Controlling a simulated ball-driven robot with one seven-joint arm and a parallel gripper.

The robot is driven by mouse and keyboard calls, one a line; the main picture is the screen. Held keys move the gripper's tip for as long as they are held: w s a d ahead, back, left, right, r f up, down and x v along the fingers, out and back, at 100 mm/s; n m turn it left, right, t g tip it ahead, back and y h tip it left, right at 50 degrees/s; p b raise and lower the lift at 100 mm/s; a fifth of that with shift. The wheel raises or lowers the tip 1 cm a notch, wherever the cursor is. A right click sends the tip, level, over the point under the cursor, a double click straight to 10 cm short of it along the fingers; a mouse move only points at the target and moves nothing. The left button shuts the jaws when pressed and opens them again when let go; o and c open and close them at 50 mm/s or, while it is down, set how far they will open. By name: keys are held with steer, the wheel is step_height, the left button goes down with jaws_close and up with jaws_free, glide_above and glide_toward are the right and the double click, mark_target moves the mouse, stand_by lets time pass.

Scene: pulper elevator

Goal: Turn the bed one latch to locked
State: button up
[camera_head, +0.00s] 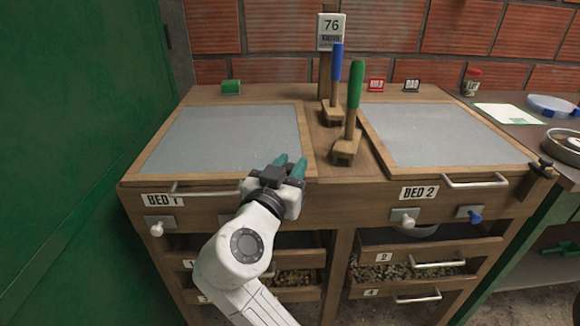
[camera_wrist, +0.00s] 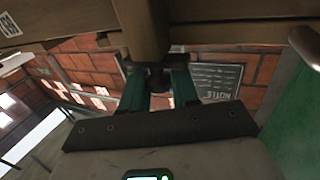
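Bed one is a grey-topped panel (camera_head: 225,140) in a wooden frame, with a BED 1 label (camera_head: 162,200) on its front. Below the label a white knob (camera_head: 156,230) sits on a metal plate. A second grey plate (camera_head: 226,218) to its right is partly covered by my arm, and any knob there is hidden. I cannot tell which fitting is the latch, or its setting. My gripper (camera_head: 290,166) is over bed one's front right corner, well right of the white knob. Its teal fingers also show in the wrist view (camera_wrist: 157,88), apart, with no clearly held object.
Bed two (camera_head: 440,135) has a white knob (camera_head: 405,220) and a blue knob (camera_head: 473,217). A blue handle (camera_head: 336,75) and a green handle (camera_head: 355,85) stand between the beds. Drawers sit below. A green door (camera_head: 80,140) is at left.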

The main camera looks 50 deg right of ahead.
jaws_close()
